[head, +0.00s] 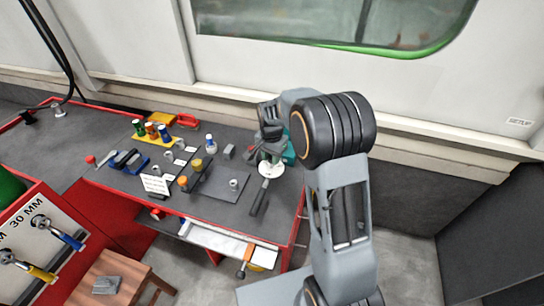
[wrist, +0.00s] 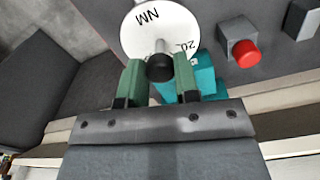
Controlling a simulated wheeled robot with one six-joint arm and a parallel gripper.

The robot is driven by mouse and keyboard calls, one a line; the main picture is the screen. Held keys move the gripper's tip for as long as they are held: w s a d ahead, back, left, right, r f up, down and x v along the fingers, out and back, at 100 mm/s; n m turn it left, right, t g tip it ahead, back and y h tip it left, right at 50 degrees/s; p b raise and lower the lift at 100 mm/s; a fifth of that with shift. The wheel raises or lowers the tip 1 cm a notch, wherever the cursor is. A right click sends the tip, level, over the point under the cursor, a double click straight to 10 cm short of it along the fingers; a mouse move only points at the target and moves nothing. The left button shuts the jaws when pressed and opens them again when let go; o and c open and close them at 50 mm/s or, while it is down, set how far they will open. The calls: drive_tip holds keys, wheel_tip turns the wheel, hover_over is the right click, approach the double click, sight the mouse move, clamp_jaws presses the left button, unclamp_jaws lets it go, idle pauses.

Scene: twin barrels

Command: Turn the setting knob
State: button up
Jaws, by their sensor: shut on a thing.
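In the wrist view a white round dial (wrist: 185,22) carries the letters NM and the number 20. The black setting knob (wrist: 160,69) stands in front of it on a pale stem. My gripper (wrist: 158,62) has its two green fingers on either side of the knob and is shut on it. Part of a teal body (wrist: 203,82) shows behind the right finger. In the head view the white dial (head: 271,170) lies at the bench's right end, below my gripper (head: 268,150). The knob is hidden there.
In the wrist view a red button (wrist: 246,54) on a grey box is right of the dial. In the head view, a black handle (head: 260,197), a dark mat (head: 222,184) and several coloured bottles are on the bench (head: 110,180). A wooden stool (head: 125,270) stands in front.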

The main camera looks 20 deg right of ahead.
sight(271, 158)
drive_tip(key=o, duration=0.9)
wheel_tip(271, 158, up, 14)
drive_tip(key=shift+f, duration=0.1)
idle(0.6)
